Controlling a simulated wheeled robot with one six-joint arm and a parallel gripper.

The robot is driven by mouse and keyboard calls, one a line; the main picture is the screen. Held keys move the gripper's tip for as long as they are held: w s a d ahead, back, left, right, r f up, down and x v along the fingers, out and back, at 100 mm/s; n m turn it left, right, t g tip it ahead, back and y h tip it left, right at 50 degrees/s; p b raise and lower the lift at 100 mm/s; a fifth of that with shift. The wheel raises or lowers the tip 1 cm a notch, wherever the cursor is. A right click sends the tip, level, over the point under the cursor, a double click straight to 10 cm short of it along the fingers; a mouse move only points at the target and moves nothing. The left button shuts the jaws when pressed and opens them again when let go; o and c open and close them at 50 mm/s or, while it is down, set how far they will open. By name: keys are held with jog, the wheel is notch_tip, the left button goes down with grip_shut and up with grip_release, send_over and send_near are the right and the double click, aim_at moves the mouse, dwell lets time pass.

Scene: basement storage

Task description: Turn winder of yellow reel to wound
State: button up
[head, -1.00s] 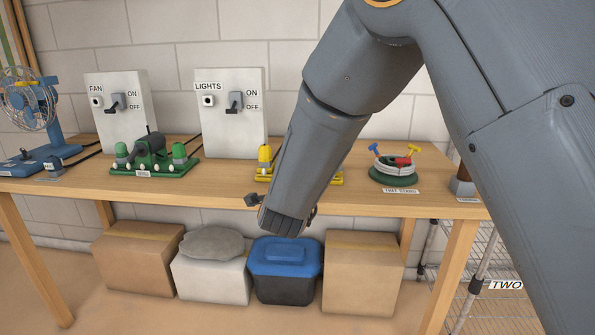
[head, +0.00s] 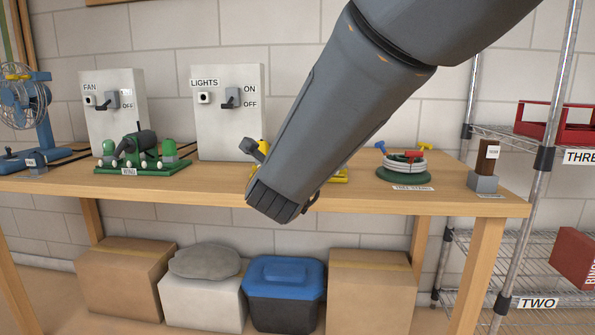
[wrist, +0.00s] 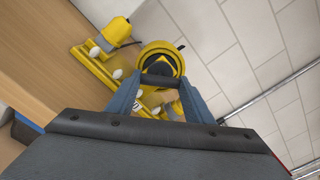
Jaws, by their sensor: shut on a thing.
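The yellow reel (wrist: 165,58) shows in the wrist view with its round drum, yellow base and a yellow post with a grey foot. My gripper (wrist: 156,82) is right at the drum, its two blue-grey fingers on either side of a dark grey piece that looks like the winder handle (wrist: 160,80). It is shut on that piece; the exact contact is hard to see. In the head view my arm hides most of the yellow reel (head: 341,177); only small yellow parts show at its edges. The reel's wound mark is not readable.
On the bench (head: 430,195), a green reel (head: 140,155) stands to the left and a coiled white cable on a green stand (head: 405,167) to the right. The FAN panel (head: 112,110) and LIGHTS panel (head: 228,115) stand behind. A wire shelf (head: 500,240) is at the right.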

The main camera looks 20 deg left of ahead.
jog(key=m+b, duration=0.1)
jog(key=b, duration=0.1)
jog(key=m+b, duration=0.2)
jog(key=b, duration=0.1)
jog(key=m+b, duration=0.2)
jog(key=b, duration=0.1)
jog(key=shift+f, duration=0.3)
jog(key=m+b, duration=0.3)
jog(key=b, duration=0.1)
jog(key=shift+r+b, duration=0.15)
jog(key=shift+b, duration=0.15)
jog(key=shift+r, duration=0.1)
jog(key=o, duration=1)
jog(key=shift+o, duration=0.2)
